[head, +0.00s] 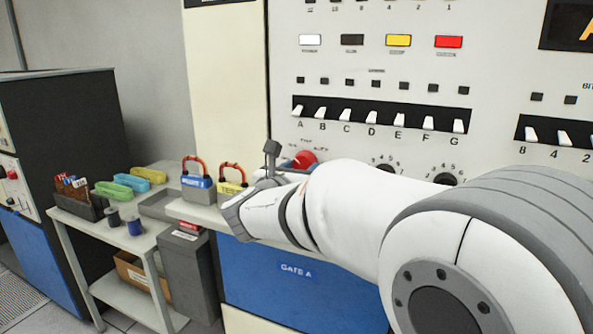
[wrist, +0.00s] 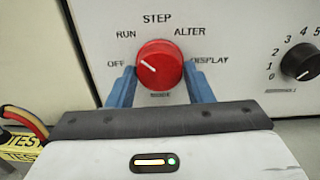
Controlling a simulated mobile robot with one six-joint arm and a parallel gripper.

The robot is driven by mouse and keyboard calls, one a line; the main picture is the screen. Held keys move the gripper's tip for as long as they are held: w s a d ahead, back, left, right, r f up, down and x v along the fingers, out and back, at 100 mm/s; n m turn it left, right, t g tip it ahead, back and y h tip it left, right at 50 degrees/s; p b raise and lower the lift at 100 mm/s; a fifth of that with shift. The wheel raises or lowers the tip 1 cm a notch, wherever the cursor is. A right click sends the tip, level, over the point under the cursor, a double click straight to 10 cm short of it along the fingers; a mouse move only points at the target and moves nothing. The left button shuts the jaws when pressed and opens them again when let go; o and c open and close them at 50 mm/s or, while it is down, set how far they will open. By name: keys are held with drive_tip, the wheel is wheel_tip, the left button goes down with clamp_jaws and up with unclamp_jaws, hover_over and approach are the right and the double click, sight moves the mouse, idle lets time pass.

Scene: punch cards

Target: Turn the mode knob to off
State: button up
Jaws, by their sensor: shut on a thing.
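The red mode knob (wrist: 162,66) is on the pale panel in the wrist view, with OFF, RUN, STEP, ALTER and DISPLAY printed around it. Its white pointer line slants to the upper left, roughly between OFF and RUN. My gripper (wrist: 160,72) has one blue finger on each side of the knob and is shut on it.
A black numbered dial (wrist: 301,62) sits right of the knob. White lettered switches (head: 372,116) are above it. A side table (head: 150,225) holds trays and spools.

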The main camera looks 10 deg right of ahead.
drive_tip(key=n+b, duration=0.1)
drive_tip(key=n, duration=0.2)
drive_tip(key=shift+r, duration=0.1)
drive_tip(key=shift+r+n+b, duration=0.15)
drive_tip(key=shift+n+b, duration=0.15)
drive_tip(key=shift+n, duration=2.4)
drive_tip(key=o, duration=1)
drive_tip(key=shift+w+d, duration=0.1)
drive_tip(key=shift+f, duration=0.2)
drive_tip(key=shift+s+a, duration=0.25)
drive_tip(key=shift+s, duration=0.05)
drive_tip(key=v, duration=0.7)
